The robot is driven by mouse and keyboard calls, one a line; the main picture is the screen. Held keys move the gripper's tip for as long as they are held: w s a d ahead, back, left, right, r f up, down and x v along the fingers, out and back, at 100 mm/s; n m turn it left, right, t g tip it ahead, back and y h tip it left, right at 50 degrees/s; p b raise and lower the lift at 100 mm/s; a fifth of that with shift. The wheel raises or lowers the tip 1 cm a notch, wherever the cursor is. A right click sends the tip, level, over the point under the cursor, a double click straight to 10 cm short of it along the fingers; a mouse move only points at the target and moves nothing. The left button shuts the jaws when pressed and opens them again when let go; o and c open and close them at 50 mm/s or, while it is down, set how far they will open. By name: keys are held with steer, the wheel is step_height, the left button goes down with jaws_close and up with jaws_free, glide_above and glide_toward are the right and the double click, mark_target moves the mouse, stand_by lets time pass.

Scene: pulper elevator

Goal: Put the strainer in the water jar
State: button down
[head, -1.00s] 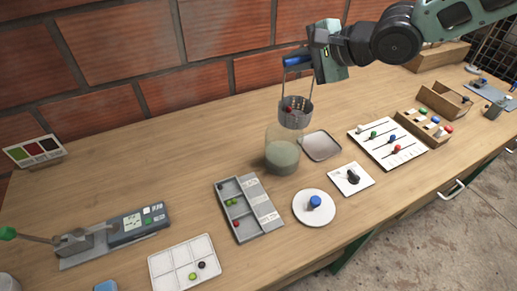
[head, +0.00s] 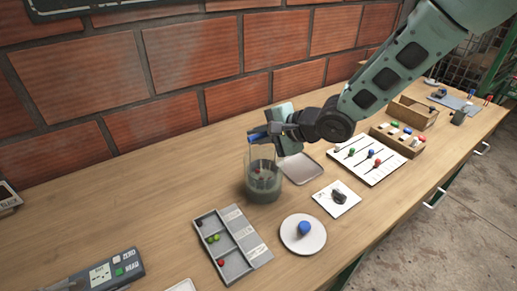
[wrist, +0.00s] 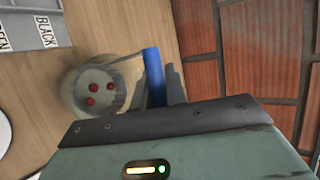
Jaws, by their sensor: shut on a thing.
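The water jar (head: 248,184) is a clear glass jar with murky grey-green liquid, upright on the bench. The strainer, a grey perforated cup with a thin wire frame and a blue handle (head: 256,136), has its cup down inside the jar, seen through the glass. Red balls (wrist: 92,88) lie in the cup. My gripper (head: 262,134) is shut on the blue handle just above the jar's rim. The handle also shows in the wrist view (wrist: 153,72). Whether the cup touches the jar's bottom cannot be told.
A grey tray (head: 302,175) stands close right of the jar. A compartment tray with labels (head: 238,268) is in front. A white disc with a blue knob (head: 304,244) and a white card (head: 322,198) lie front right. A brick wall (head: 180,85) runs behind.

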mark_target(258, 148)
steer(key=shift+f, duration=1.9)
steer(key=c, duration=1.4)
jaws_free()
